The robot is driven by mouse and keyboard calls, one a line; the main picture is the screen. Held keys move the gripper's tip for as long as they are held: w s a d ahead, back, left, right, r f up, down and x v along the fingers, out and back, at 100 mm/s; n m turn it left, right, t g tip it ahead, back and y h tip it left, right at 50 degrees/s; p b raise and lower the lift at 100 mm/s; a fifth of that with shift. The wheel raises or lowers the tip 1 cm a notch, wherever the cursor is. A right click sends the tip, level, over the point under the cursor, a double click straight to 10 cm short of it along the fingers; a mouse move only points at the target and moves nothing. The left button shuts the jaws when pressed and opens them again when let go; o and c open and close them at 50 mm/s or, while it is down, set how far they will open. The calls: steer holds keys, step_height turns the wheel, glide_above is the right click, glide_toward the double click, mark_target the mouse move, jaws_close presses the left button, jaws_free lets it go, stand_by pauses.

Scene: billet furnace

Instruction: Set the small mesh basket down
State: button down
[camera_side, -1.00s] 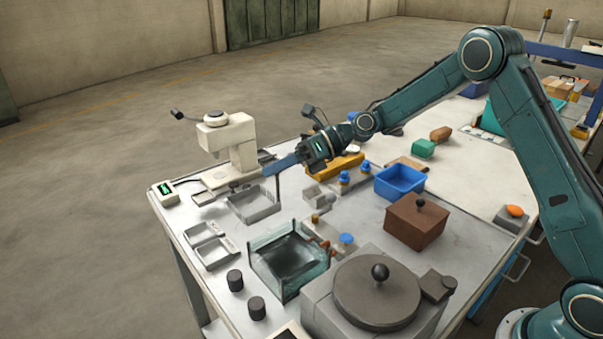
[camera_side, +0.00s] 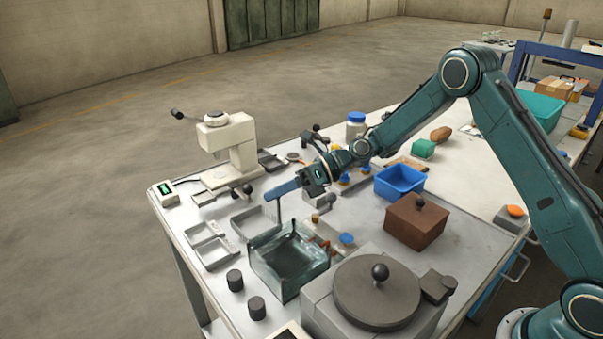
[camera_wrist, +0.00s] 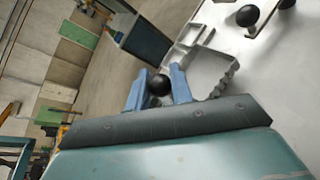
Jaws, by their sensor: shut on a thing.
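My gripper (camera_side: 270,193) has its long blue fingers shut, in the side view, above the light grey open tray-like basket (camera_side: 243,222). A thin upright strip hangs from the fingertips at the basket's right side, like a handle. The small mesh basket is low, just behind the glass-walled tank (camera_side: 290,262); whether its bottom touches the table is hidden. In the wrist view my fingers (camera_wrist: 158,88) frame a black ball, and a grey scalloped wall (camera_wrist: 228,82) shows to their right. The mesh itself is too small to make out.
A white press (camera_side: 232,150) with a black-knobbed lever stands behind my fingers. Two shallow grey trays (camera_side: 204,234) lie left of the tank. A blue bin (camera_side: 400,182), a brown box (camera_side: 416,220) and a round-lidded furnace (camera_side: 375,300) stand to the right.

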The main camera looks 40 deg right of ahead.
steer(key=shift+f, duration=1.05)
steer(key=c, duration=1.2)
jaws_free()
steer(key=shift+c, duration=0.2)
steer(key=v, duration=1.2)
steer(key=shift+s, duration=0.1)
